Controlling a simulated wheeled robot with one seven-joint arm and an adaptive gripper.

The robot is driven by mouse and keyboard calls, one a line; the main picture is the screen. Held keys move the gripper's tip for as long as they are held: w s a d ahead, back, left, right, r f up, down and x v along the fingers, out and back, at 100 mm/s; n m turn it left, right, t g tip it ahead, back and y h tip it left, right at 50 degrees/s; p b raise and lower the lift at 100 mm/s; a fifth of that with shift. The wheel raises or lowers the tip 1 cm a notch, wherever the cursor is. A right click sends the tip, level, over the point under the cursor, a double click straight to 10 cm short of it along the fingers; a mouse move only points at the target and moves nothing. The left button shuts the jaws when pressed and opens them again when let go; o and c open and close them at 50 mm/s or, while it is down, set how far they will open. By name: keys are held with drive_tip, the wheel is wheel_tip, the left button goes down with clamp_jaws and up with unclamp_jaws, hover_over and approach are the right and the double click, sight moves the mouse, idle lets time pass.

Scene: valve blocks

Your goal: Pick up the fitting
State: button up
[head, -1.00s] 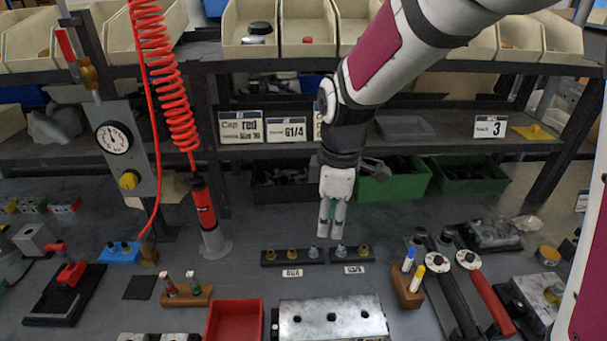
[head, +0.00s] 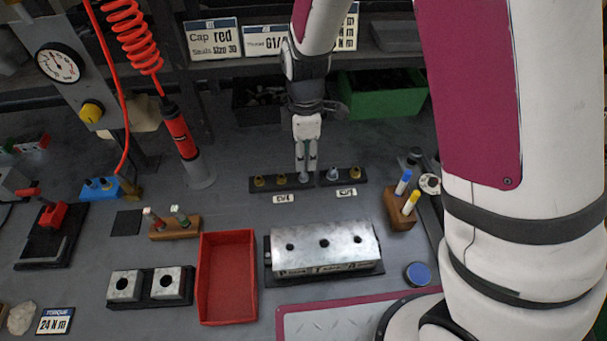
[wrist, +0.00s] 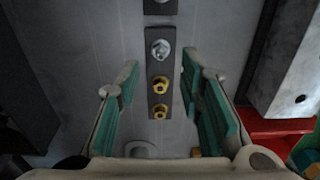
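Two dark racks of small fittings stand on the bench in the head view. The left rack (head: 270,188) carries brass fittings (head: 259,181) and a silver fitting (head: 304,179) at its right end. The right rack (head: 345,183) carries a silver fitting (head: 332,174) and a brass one (head: 355,172). My gripper (head: 306,168) points down just above the left rack's silver fitting. In the wrist view its teal-padded fingers (wrist: 163,100) are spread apart and empty. The silver fitting (wrist: 160,48) and two brass fittings (wrist: 159,85) show in the gap, still in the rack.
A metal block with three holes (head: 325,245) and a red tray (head: 228,275) stand in front of the racks. A wooden marker holder (head: 399,208) is to the right, another (head: 174,229) to the left. A green bin (head: 380,97) is behind.

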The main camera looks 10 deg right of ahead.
sight(304, 176)
drive_tip(key=shift+a+f, duration=0.1)
drive_tip(key=shift+f, duration=2.6)
clamp_jaws()
